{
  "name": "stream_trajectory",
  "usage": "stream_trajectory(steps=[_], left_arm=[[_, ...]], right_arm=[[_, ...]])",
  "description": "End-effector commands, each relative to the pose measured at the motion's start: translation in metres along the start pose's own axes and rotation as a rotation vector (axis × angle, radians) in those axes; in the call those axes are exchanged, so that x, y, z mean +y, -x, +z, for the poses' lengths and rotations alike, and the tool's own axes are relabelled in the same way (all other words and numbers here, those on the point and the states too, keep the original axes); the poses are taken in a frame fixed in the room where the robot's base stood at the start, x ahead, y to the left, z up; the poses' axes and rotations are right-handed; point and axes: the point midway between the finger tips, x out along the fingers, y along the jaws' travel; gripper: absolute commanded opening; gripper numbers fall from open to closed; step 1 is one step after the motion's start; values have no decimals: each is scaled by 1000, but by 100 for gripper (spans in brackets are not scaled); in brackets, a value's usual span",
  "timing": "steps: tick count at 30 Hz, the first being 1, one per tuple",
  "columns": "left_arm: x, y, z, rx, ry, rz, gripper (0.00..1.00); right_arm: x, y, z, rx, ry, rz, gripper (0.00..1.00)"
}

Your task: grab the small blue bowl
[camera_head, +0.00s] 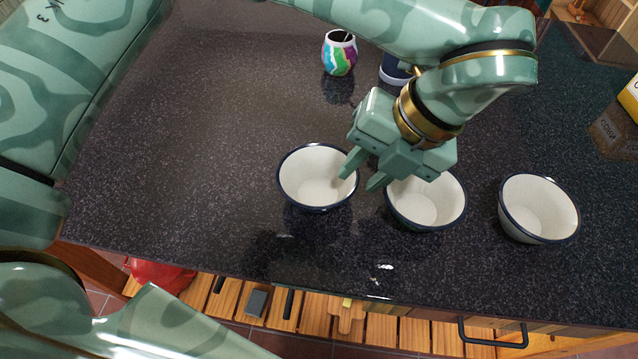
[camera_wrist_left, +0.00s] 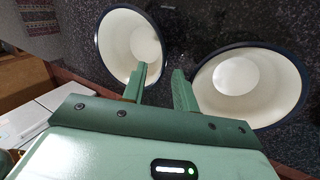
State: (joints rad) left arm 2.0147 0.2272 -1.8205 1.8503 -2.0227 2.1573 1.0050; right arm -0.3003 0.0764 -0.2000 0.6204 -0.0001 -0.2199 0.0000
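The middle bowl's outside is mostly hidden. My left gripper (camera_head: 358,181) is open and empty; one fingertip overlaps the left bowl's rim, the other lies between the left and middle bowls. In the left wrist view, the fingers (camera_wrist_left: 160,82) stand between two bowls, and one finger overlaps a bowl (camera_wrist_left: 113,45). My right gripper is out of view.
A colourful cup (camera_head: 340,55) stands at the back of the counter (camera_head: 220,130). A dark blue and white item (camera_head: 393,72) is partly hidden behind my left arm. A yellow box (camera_head: 630,98) is at the right edge. The counter's left part is clear.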

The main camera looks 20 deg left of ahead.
Motion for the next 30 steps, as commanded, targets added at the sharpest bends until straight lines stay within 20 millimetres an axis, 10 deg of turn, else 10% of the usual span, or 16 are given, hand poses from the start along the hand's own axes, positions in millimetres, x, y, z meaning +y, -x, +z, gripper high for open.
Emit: stream_trajectory(steps=[7,13,16,30], left_arm=[[-3,-38,3,3,-2,1,29],[-2,-37,3,1,-1,1,26],[-2,-36,3,1,-1,1,0],[0,-31,3,-1,0,0,0]], right_arm=[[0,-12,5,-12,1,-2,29],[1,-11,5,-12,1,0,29],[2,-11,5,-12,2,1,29],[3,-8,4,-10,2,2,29]])
